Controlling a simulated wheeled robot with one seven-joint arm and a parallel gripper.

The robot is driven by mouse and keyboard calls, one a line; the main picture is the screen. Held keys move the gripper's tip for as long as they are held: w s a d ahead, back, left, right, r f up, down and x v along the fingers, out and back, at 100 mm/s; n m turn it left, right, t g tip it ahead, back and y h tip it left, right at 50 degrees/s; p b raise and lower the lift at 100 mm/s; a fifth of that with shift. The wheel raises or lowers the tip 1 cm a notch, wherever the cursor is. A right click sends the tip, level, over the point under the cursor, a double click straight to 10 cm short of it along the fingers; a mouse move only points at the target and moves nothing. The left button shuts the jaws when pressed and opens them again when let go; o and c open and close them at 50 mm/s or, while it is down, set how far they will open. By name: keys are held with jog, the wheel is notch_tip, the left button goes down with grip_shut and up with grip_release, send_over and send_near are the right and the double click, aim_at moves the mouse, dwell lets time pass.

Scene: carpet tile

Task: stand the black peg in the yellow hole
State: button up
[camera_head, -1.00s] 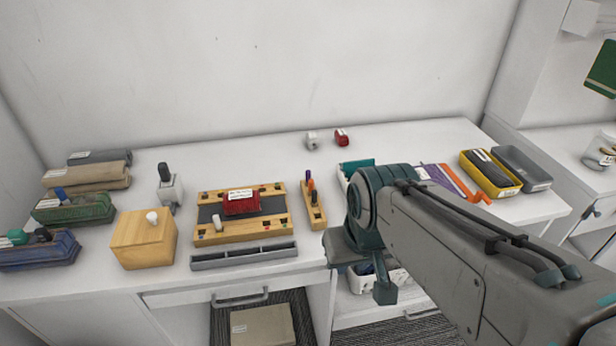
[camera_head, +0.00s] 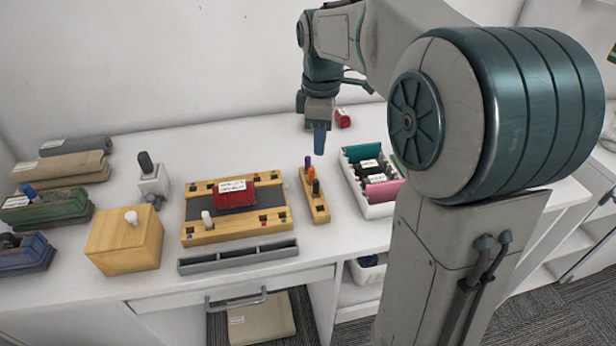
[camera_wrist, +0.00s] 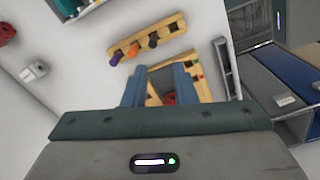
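The black peg (camera_head: 316,188) stands upright in a small wooden rack (camera_head: 319,213), beside an orange peg (camera_head: 310,174) and a purple peg (camera_head: 307,161). The wrist view also shows the black peg (camera_wrist: 154,40). A wooden board (camera_head: 195,239) with holes and small coloured marks lies left of the rack. The marks are too small to tell which hole is yellow. A white peg (camera_head: 207,217) stands at its front left. My gripper (camera_head: 319,152) points down above the desk, behind the rack. In the wrist view its fingers (camera_wrist: 160,68) are apart with nothing between them.
A red block (camera_head: 234,198) sits on the board's dark middle. A grey tray (camera_head: 238,259) lies in front. A wooden box (camera_head: 125,245) is to the left. A white bin (camera_head: 372,208) is right of the rack, close to my arm. The desk behind the board is clear.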

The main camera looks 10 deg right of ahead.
jog(key=w, duration=0.1)
jog(key=n, duration=0.1)
send_near(316, 181)
notch_tip(316, 181, down, 5)
jog(key=shift+d+f, duration=0.1)
jog(key=shift+d, duration=0.05)
notch_tip(316, 181, down, 5)
jog(key=shift+w+f, duration=0.1)
jog(key=shift+w, duration=0.05)
grip_shut()
